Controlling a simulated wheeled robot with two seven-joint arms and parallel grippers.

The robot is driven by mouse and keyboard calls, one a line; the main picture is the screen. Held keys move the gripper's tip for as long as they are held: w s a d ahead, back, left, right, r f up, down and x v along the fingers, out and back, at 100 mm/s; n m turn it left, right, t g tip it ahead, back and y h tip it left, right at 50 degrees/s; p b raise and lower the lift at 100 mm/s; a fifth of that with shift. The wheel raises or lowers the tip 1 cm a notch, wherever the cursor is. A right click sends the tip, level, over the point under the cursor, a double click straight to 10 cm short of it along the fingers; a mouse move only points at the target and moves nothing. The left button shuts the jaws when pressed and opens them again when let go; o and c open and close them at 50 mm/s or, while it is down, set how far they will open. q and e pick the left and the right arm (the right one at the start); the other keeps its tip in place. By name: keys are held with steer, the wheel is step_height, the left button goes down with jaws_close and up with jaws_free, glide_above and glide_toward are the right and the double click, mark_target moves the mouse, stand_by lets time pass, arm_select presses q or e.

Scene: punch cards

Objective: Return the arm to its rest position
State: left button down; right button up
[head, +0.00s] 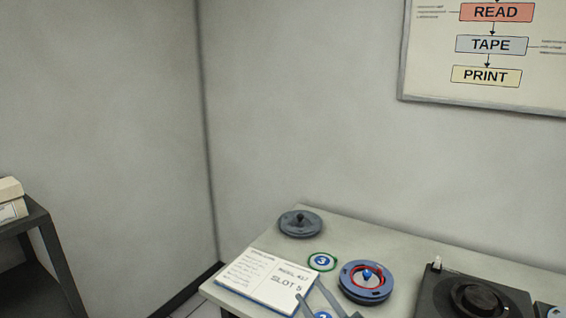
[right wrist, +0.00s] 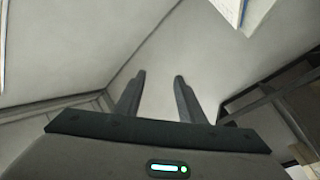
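My right gripper (head: 311,289) shows at the bottom edge of the head view, in front of the open booklet and the table top. In the right wrist view its two dark fingers (right wrist: 159,76) stand apart with nothing between them, and only pale wall or floor surfaces lie beyond. Most of the right arm is outside the head view. My left gripper is not in view.
A pale table (head: 340,228) holds an open booklet (head: 262,280), a grey-blue reel (head: 300,223), a red-ringed reel (head: 366,283), a round "3" marker (head: 322,261) and a black device (head: 475,297). A dark shelf (head: 40,225) stands left. Open space lies between shelf and table.

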steer(key=s+d+f+m+g+h, duration=0.5)
steer(key=s+d+f+m+h, duration=0.5)
steer(key=s+f, duration=0.5)
steer(key=s+d+f+g, duration=0.2)
steer(key=s+f+g, duration=0.1)
steer(key=s, duration=0.5)
steer(key=s+d+f+g, duration=0.1)
steer(key=s+f+g, duration=0.2)
steer(key=s, duration=0.6)
steer(key=s+d+f+g, duration=0.2)
steer(key=s+f+g, duration=0.1)
steer(key=s, duration=0.5)
step_height(320, 180, down, 28)
steer(key=s+f+g, duration=0.1)
steer(key=s+d+f+g, duration=0.1)
steer(key=s+d+f, duration=0.2)
steer(key=s+f, duration=1.3)
steer(key=shift+s+d+f+g+y, duration=0.15)
steer(key=shift+s+f+g+y, duration=0.2)
steer(key=shift+s, duration=0.6)
